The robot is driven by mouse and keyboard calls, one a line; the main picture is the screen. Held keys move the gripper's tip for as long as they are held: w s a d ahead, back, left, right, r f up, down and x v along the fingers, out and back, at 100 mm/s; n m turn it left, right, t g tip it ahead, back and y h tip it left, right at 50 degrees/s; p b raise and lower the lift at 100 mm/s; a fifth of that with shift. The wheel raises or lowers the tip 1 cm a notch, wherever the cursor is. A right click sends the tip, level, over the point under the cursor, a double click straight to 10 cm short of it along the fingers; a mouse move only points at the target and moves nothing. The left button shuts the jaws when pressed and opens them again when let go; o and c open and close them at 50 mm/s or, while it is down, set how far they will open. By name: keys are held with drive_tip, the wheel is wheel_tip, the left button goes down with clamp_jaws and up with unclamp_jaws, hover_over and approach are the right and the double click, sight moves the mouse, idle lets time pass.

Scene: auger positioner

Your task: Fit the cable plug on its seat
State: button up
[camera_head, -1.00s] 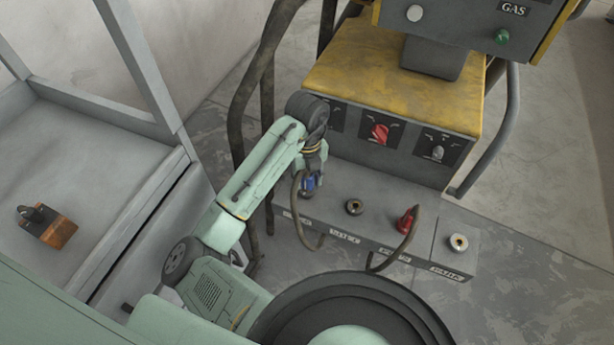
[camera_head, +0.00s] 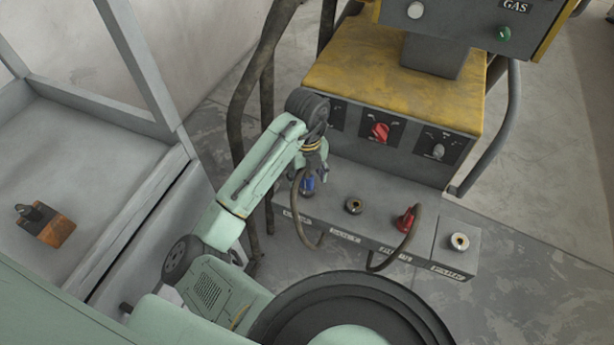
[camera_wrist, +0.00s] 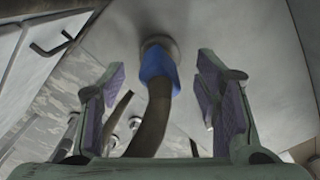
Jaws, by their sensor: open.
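A blue cable plug (camera_head: 308,184) is at the leftmost socket on the grey shelf of the machine. In the wrist view the blue plug (camera_wrist: 158,70) sits at a round metal socket ring (camera_wrist: 158,44), its dark cable (camera_wrist: 152,125) running toward my gripper's palm. My gripper (camera_wrist: 170,88) is open, with one finger on each side of the plug and cable and a gap on both sides. In the head view my gripper (camera_head: 314,170) is just above the plug and partly covers it. Whether the plug is fully down in the socket cannot be told.
A red plug (camera_head: 404,221) with a cable stands to the right. An empty brass socket (camera_head: 354,205) lies between the plugs, and another light socket (camera_head: 459,241) is at the far right. The yellow-topped control box (camera_head: 400,90) rises behind. An orange-brown block (camera_head: 57,232) lies on the left surface.

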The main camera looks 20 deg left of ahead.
wheel_tip(320, 180, up, 11)
drive_tip(key=shift+r, duration=0.2)
idle(0.6)
